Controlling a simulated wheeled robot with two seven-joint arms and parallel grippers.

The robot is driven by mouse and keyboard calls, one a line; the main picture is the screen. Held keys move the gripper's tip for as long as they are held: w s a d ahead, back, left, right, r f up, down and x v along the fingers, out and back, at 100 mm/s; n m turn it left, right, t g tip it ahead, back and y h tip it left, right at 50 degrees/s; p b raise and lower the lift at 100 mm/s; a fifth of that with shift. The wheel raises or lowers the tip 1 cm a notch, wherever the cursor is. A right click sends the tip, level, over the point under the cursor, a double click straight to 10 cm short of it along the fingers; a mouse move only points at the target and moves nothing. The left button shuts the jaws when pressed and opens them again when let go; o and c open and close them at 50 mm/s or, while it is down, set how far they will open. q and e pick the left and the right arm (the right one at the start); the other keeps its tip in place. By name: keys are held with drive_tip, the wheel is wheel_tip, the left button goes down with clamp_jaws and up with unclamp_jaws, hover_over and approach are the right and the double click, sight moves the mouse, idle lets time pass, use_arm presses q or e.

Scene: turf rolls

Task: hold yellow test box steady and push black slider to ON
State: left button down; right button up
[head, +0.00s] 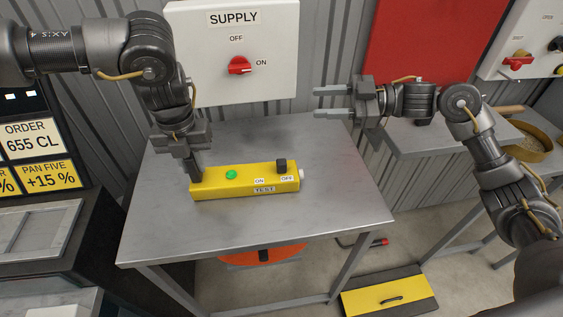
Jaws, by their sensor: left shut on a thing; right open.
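The yellow test box (222,187) lies lengthwise on the grey metal table, with a green round spot (231,174) on its top. Its black slider (281,166) stands near the right end, above the OFF label; the ON label is left of it. My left gripper (195,178) points down and is shut on the left end of the box. Its fingers partly hide that end. My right gripper (334,102) is open and empty, its fingers pointing left above the back right part of the table, apart from the box and slider.
The grey table (345,215) is otherwise clear. A white SUPPLY panel (210,60) with a red knob (240,65) stands behind it. A red board (425,40) is at back right. A yellow-topped case (385,300) lies on the floor at front right.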

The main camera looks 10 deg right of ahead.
sight(281, 161)
drive_tip(key=s+f+m+g+h, duration=0.1)
drive_tip(key=s+f+g+h, duration=0.2)
drive_tip(key=s+f, duration=0.35)
drive_tip(key=x, duration=0.4)
drive_tip(key=f+x, duration=0.1)
drive_tip(key=x, duration=0.3)
drive_tip(key=w+x, duration=0.1)
drive_tip(key=x, duration=0.3)
drive_tip(key=shift+d+f, duration=0.1)
drive_tip(key=shift+f, duration=0.15)
clamp_jaws()
